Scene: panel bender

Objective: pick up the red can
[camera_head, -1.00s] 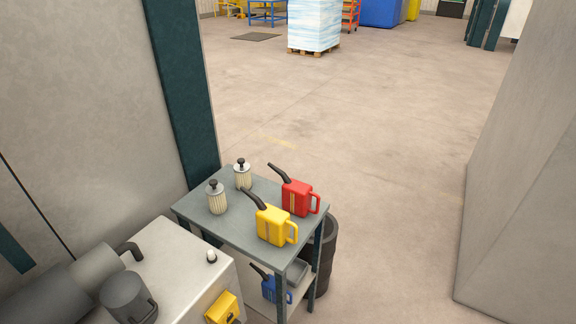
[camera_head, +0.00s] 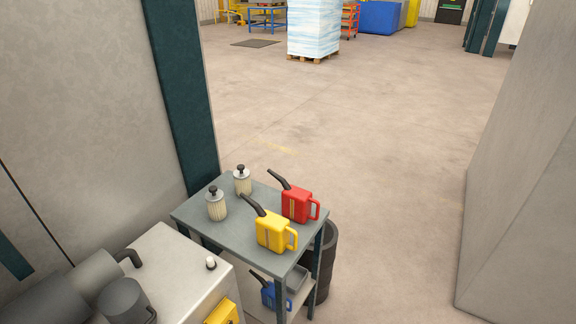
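The red can (camera_head: 296,205) stands upright on the top shelf of a grey cart (camera_head: 226,236), near its far right edge. It has a black spout pointing up and left and a red handle on its right side. A yellow can (camera_head: 272,231) of the same shape stands just in front of it and covers a little of its lower left. Neither of my grippers shows in the head view.
Two ribbed canisters (camera_head: 217,205) (camera_head: 242,181) stand on the cart's left side. A blue can (camera_head: 273,295) is on the lower shelf. A dark barrel (camera_head: 327,260) stands behind the cart's right side. A grey machine (camera_head: 160,265) is at front left; a grey panel (camera_head: 520,190) is at right. Open floor lies between.

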